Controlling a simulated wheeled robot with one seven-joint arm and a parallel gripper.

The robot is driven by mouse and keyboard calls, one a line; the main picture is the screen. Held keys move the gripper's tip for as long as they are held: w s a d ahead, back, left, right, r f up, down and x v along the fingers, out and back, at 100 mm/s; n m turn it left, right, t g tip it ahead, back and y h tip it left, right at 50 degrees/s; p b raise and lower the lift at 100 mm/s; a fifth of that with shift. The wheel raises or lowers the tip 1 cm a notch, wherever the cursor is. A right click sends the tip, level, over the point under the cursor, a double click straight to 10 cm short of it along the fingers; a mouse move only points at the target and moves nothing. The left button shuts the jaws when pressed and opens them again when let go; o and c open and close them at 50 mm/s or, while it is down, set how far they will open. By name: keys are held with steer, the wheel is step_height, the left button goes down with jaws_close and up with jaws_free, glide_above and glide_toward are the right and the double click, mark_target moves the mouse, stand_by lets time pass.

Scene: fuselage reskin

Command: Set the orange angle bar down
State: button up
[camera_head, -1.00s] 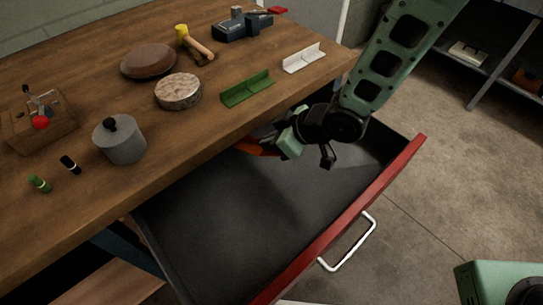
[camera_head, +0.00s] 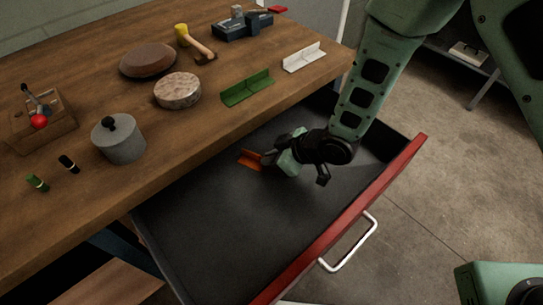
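The orange angle bar (camera_head: 249,160) is in the open drawer's space, close to the tabletop's front edge. My gripper (camera_head: 268,158) reaches in from the right and appears shut on the bar's right end. The fingertips are small and dark, so the grip shows only in part. I cannot tell whether the bar touches the drawer floor or hangs just above it. A green angle bar (camera_head: 247,88) and a white angle bar (camera_head: 304,57) lie on the wooden table.
The open drawer (camera_head: 215,225) has a dark, bare floor and a red front (camera_head: 345,222) with a white handle. The table (camera_head: 200,125) overhangs its back. A grey pot (camera_head: 119,142), a round stone-like block (camera_head: 178,91) and a hammer (camera_head: 196,43) are on the table.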

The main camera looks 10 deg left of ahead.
steer(key=shift+o, duration=1.3)
steer(key=shift+r, duration=0.25)
steer(key=s+d+r+m+h, duration=0.2)
steer(key=s+d+r+h, duration=0.1)
steer(key=d+r, duration=0.45)
steer(key=s+d+r+m+h, duration=0.1)
steer(key=s+d+r+h, duration=0.15)
steer(key=d+r, duration=0.55)
steer(key=s+d+r+m+g+h, duration=0.2)
steer(key=s+r, duration=0.6)
steer(key=s, duration=0.5)
steer(key=shift+s+d+m+g+p, duration=0.25)
steer(key=shift+d+m+g, duration=0.25)
steer(key=shift+d+m, duration=0.35)
steer(key=shift+h, duration=0.25)
